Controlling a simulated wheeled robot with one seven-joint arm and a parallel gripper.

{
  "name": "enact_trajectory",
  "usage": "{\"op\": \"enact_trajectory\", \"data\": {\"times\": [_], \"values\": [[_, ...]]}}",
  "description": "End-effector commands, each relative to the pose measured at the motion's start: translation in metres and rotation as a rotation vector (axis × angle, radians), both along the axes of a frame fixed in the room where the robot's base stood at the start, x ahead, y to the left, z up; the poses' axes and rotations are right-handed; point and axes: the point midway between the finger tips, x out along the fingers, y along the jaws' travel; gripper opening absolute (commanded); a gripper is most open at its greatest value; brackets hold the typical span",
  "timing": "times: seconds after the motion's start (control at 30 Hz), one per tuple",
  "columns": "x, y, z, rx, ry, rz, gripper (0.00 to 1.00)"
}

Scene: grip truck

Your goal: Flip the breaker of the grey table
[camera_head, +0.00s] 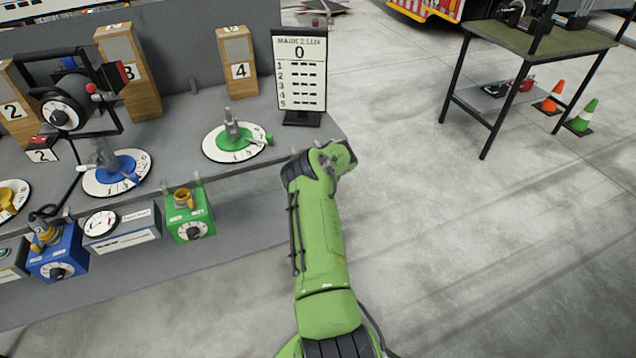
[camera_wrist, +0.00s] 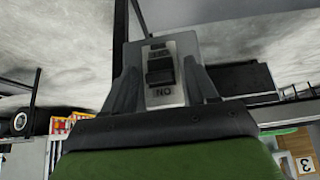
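The grey table (camera_head: 262,180) fills the left of the head view. In the wrist view, a breaker (camera_wrist: 162,72) shows as a light grey plate with a black switch and lettering that reads as an upside-down "ON". My gripper (camera_wrist: 160,78) has its two dark fingers apart, one on each side of the breaker plate. I cannot tell whether the fingers touch it. In the head view, my green arm reaches up to the table's right end, and its bulk hides the gripper and the breaker.
The table carries a green dial (camera_head: 240,152), a blue dial (camera_head: 124,185) and a score sign (camera_head: 301,72). A green box (camera_head: 190,225) and a blue box (camera_head: 57,265) sit at its front. A second table (camera_head: 540,45) and cones (camera_head: 583,117) stand at right. Floor between is clear.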

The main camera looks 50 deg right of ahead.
Motion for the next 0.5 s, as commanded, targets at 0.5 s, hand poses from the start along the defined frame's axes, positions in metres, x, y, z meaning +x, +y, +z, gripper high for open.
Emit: {"op": "enact_trajectory", "data": {"times": [0.5], "values": [[-0.023,0.012,0.046,-0.002,-0.005,-0.007,0.57]]}}
